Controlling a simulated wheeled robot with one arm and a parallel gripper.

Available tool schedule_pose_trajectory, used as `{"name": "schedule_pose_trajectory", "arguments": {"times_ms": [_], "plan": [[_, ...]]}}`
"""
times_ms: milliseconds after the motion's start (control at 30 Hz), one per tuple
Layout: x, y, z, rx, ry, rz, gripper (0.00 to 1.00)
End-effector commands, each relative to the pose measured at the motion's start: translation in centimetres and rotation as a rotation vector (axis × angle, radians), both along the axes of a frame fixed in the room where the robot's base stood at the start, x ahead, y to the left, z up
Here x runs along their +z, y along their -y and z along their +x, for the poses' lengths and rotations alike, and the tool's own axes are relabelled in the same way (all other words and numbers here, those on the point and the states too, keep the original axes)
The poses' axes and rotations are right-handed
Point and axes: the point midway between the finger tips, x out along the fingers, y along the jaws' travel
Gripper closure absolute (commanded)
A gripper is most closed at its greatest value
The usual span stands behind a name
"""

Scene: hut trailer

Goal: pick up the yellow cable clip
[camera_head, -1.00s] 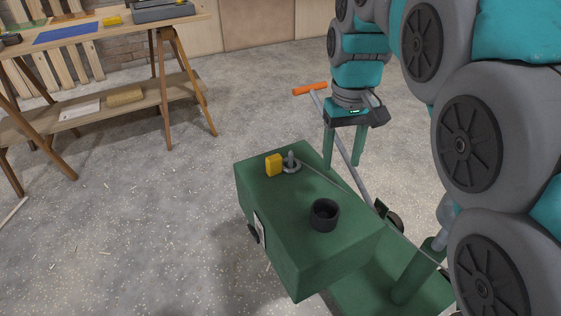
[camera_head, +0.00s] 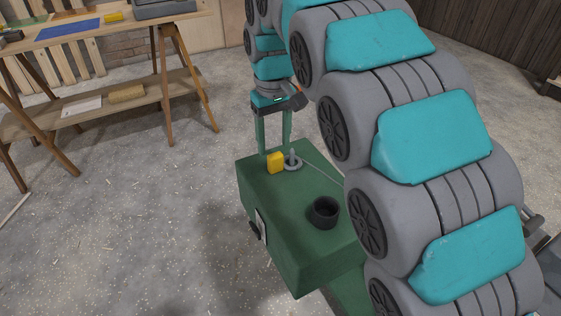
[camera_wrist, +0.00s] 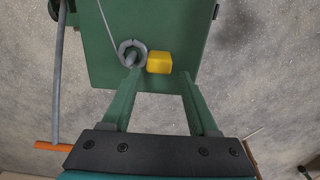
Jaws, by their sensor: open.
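The yellow cable clip (camera_head: 275,162) is a small yellow block standing near the far end of the top of a green box (camera_head: 300,230). In the wrist view the clip (camera_wrist: 159,62) lies ahead of the fingertips, between their lines, closer to the right of the grey ring-and-post piece. My gripper (camera_head: 274,148) is open and empty, its two green fingers pointing down by the far end of the box. In the wrist view my gripper (camera_wrist: 158,75) has a finger on each side. I cannot tell the exact height of the fingertips above the box.
The grey ring with a post (camera_head: 292,161) stands right beside the clip, close to one finger. A black cup-like ring (camera_head: 324,212) sits on the nearer part of the box. A wooden workbench (camera_head: 110,30) stands at the back left, with open floor between.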

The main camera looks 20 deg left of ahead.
Motion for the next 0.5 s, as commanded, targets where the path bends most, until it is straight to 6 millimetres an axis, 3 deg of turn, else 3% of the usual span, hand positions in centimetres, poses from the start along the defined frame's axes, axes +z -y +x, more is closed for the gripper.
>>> {"name": "schedule_pose_trajectory", "arguments": {"times_ms": [500], "plan": [[-4.9, 0.3, -0.1, 0.0, 0.0, 0.0, 0.4]]}}
